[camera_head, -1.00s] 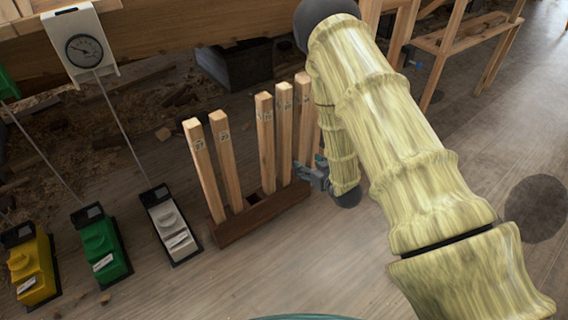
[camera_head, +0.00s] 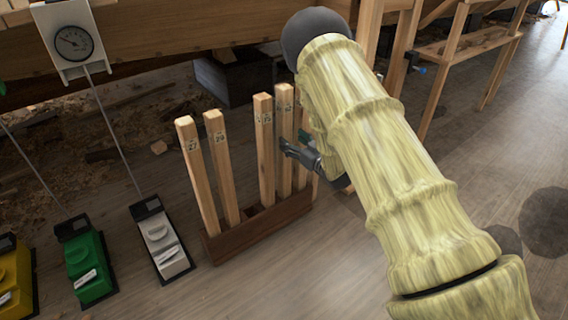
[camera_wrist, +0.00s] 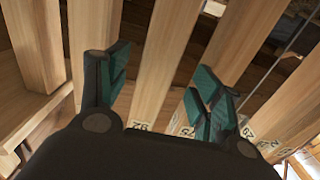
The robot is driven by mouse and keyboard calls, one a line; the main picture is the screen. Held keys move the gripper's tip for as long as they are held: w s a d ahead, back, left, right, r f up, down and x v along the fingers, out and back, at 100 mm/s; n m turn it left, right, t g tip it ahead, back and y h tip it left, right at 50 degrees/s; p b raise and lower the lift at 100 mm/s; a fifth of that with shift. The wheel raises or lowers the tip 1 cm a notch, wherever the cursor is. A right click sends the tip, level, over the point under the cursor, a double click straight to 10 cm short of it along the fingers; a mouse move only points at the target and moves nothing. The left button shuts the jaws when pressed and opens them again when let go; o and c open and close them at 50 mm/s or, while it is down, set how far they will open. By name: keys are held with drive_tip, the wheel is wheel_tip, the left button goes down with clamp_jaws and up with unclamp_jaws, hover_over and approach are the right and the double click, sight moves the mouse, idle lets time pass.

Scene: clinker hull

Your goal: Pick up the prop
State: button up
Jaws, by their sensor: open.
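The props are pale wooden posts standing upright in a dark wooden rack (camera_head: 259,224), with number labels near their tops. In the head view, one prop (camera_head: 264,150) stands near the rack's middle and another (camera_head: 284,125) just right of it. My gripper (camera_head: 288,148) is open, beside the upper part of that right one; my arm partly hides the props farther right. In the wrist view, the open fingers of my gripper (camera_wrist: 160,78) are on either side of a prop (camera_wrist: 165,60), which runs between or behind them; I cannot tell whether they touch it.
White (camera_head: 162,245), green (camera_head: 90,265) and yellow (camera_head: 14,285) boxes stand on the floor left of the rack. A dial gauge (camera_head: 73,42) hangs upper left. Timber trestles (camera_head: 450,45) stand at the back right. Floor in front of the rack is clear.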

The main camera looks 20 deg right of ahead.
sight(288, 137)
drive_tip(key=shift+f+b+x, duration=0.2)
drive_tip(key=shift+b+x, duration=0.6)
drive_tip(key=shift+x, duration=0.55)
drive_tip(key=shift+f+b+x, duration=0.15)
drive_tip(key=shift+b+x, duration=0.65)
drive_tip(key=shift+x, duration=0.6)
drive_tip(key=shift+w+r, duration=0.15)
drive_tip(key=shift+w, duration=0.05)
clamp_jaws()
